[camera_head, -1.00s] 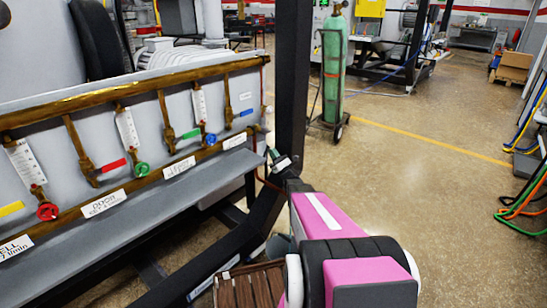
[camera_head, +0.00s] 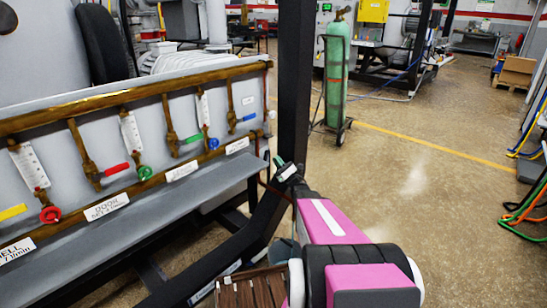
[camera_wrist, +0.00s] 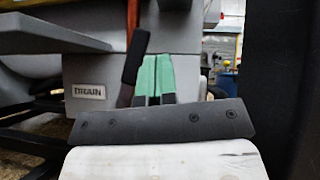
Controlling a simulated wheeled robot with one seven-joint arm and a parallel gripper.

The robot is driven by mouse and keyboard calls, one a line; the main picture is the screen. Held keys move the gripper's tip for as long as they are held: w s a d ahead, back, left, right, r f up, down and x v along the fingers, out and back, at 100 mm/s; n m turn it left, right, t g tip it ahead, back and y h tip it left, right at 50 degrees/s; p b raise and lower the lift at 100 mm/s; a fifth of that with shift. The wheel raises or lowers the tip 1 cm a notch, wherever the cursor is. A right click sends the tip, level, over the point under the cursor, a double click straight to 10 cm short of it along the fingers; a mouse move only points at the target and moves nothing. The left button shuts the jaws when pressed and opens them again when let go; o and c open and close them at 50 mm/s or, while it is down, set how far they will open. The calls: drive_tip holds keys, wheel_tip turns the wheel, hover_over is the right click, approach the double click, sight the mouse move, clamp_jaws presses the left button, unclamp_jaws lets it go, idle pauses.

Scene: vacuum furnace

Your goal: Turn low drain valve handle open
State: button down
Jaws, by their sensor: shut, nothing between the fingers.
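In the wrist view, a DRAIN label (camera_wrist: 89,92) is on a grey panel. A dark-gripped lever (camera_wrist: 134,58), apparently the drain valve handle, stands nearly upright right of the label, a little tilted. My gripper (camera_wrist: 154,74) has its two green fingers together, just right of the lever. They overlap its edge in the picture; I cannot tell whether they touch it. In the head view my gripper (camera_head: 279,163) is beside the black frame post, low at the right end of the manifold. The drain handle cannot be made out there.
A manifold rail (camera_head: 150,90) carries several coloured valve levers above a grey ledge (camera_head: 130,225). A black frame post (camera_head: 293,90) stands close to my arm. A green gas cylinder (camera_head: 336,75) on a cart is behind. The floor (camera_head: 430,190) to the right is open.

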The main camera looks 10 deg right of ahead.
drive_tip(key=v, duration=0.7)
